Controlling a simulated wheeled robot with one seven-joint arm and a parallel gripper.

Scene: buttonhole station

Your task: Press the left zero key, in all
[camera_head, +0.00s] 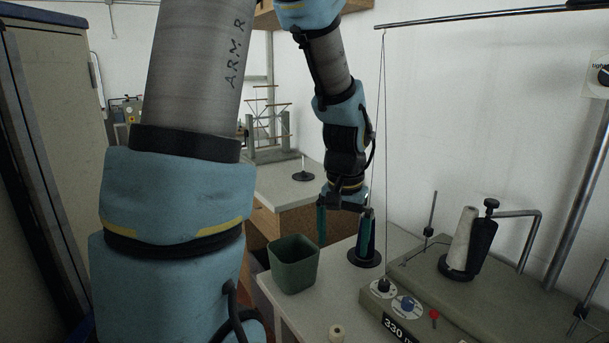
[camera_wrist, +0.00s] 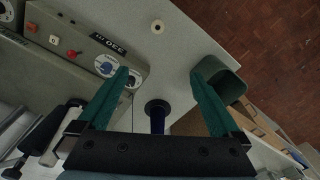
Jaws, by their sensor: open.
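The grey-green machine's front panel shows in the wrist view, turned upside down. A small pale key (camera_wrist: 54,39), seemingly marked 0, sits beside a red button (camera_wrist: 72,54). In the head view the panel's left end shows with a counter (camera_head: 398,328) reading 330 and a red button (camera_head: 434,316); the pale keys are out of frame. My gripper (camera_head: 344,232) is open and points down, left of the machine and apart from the keys. Its teal fingers (camera_wrist: 160,74) hold nothing.
A dark-blue spool on a black base (camera_wrist: 157,106) shows between my fingers' lines in the wrist view. A green bin (camera_head: 293,266) stands left of my gripper. A blue dial (camera_head: 407,305), a cone of pale thread (camera_head: 463,240) and metal rods crowd the machine.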

